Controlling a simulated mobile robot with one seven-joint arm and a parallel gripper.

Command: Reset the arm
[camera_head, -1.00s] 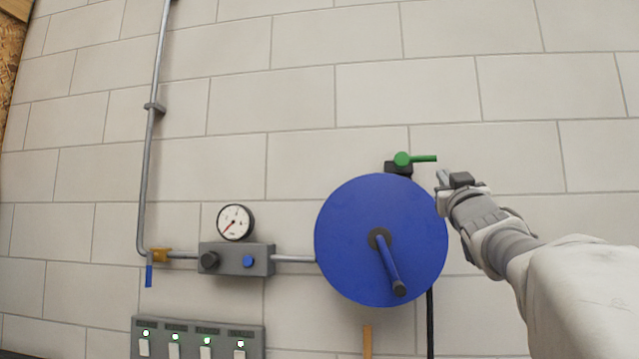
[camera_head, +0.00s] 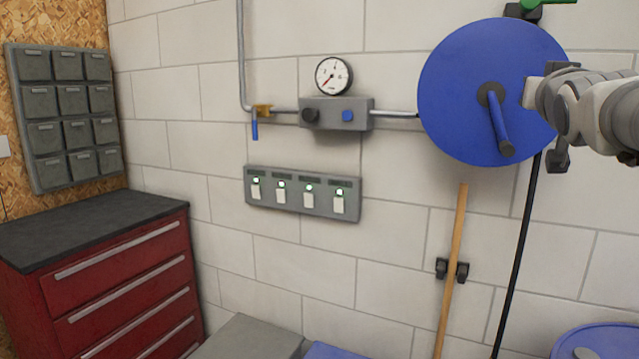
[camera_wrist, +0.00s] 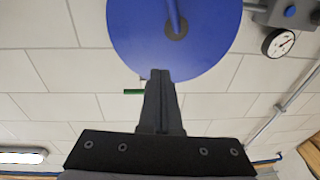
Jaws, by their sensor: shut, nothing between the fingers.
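My gripper (camera_wrist: 163,80) is shut and empty in the wrist view, its fingers together in front of a blue hose reel (camera_wrist: 205,62). In the head view my gripper end (camera_head: 540,92) shows at the right, overlapping the right side of the blue reel (camera_head: 455,95); its fingertips are hard to make out there. A green valve lever (camera_head: 552,3) shows at the top edge, above the reel. In the wrist view the green lever (camera_wrist: 133,91) is just left of the fingers, partly hidden.
A pressure gauge (camera_head: 333,76), grey regulator (camera_head: 352,114) and switch panel (camera_head: 290,195) are on the block wall. A wooden handle (camera_head: 455,265) stands in a clip below the reel. A red drawer cabinet (camera_head: 120,275) is at left, a blue barrel (camera_head: 600,340) at lower right.

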